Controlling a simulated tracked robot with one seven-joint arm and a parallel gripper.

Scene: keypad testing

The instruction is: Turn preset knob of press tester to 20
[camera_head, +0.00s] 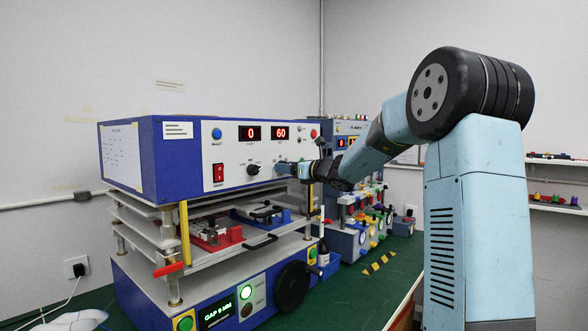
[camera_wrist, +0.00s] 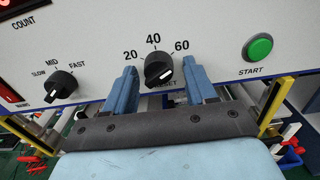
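The press tester (camera_head: 140,195) is a blue and white machine on the left in the head view. Its red displays read 0 and 60 (camera_head: 280,132). The black preset knob (camera_wrist: 158,70) shows in the wrist view below the labels 20, 40 and 60. Its white mark is visible, but I cannot tell for sure which label it points to. My gripper (camera_wrist: 159,66) is open, with one blue finger on each side of the knob and gaps between. In the head view my gripper (camera_head: 290,168) is at the panel and hides the knob.
A speed knob (camera_wrist: 63,84) marked SLOW, MID, FAST is left of my gripper, and a green START button (camera_wrist: 258,47) is to its right. A yellow post (camera_wrist: 273,107) stands below the button. A second blue machine (camera_head: 350,240) stands behind the tester.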

